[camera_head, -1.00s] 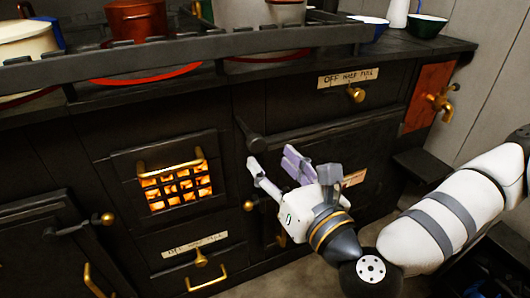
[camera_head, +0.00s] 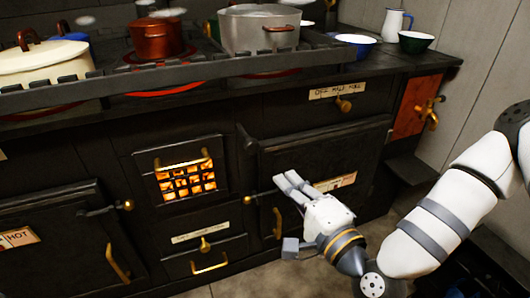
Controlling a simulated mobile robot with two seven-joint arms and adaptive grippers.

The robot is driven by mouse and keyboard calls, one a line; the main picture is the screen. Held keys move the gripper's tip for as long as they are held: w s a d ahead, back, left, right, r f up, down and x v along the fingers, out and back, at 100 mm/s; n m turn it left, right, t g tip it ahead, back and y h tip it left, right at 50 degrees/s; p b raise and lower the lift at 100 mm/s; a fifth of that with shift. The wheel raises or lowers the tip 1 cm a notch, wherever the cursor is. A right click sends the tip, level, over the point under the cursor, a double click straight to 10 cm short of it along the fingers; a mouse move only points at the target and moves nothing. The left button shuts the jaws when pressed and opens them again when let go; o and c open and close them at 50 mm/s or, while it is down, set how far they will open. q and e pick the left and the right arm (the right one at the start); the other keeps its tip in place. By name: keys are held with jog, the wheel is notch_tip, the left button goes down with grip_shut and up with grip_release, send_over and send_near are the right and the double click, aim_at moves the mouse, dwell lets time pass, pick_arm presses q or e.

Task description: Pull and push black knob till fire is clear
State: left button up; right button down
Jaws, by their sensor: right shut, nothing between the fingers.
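The black knob (camera_head: 245,138) sticks out from the stove front, beside the upper left corner of the oven door. My left gripper is not in view.
A cream pot (camera_head: 42,65), a copper pot (camera_head: 155,40) and a grey pot (camera_head: 258,30) stand on the railed stovetop. Brass handles stick out from the stove front, including one (camera_head: 111,262) at lower left. A low dark ledge (camera_head: 413,170) is at right.

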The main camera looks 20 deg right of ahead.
aim_at(256, 146)
jog(key=w, duration=0.3)
jog(key=w+a, duration=0.1)
jog(key=w, duration=0.7)
jog(key=shift+w+a+f, duration=0.1)
jog(key=shift+w+a, duration=0.15)
pick_arm(q)
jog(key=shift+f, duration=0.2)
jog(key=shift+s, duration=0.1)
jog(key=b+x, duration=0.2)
jog(key=b, duration=0.1)
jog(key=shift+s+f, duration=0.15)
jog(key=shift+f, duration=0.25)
pick_arm(e)
jog(key=w, duration=0.7)
jog(key=shift+w+a, duration=0.1)
jog(key=shift+w, duration=0.05)
jog(key=shift+r, duration=0.2)
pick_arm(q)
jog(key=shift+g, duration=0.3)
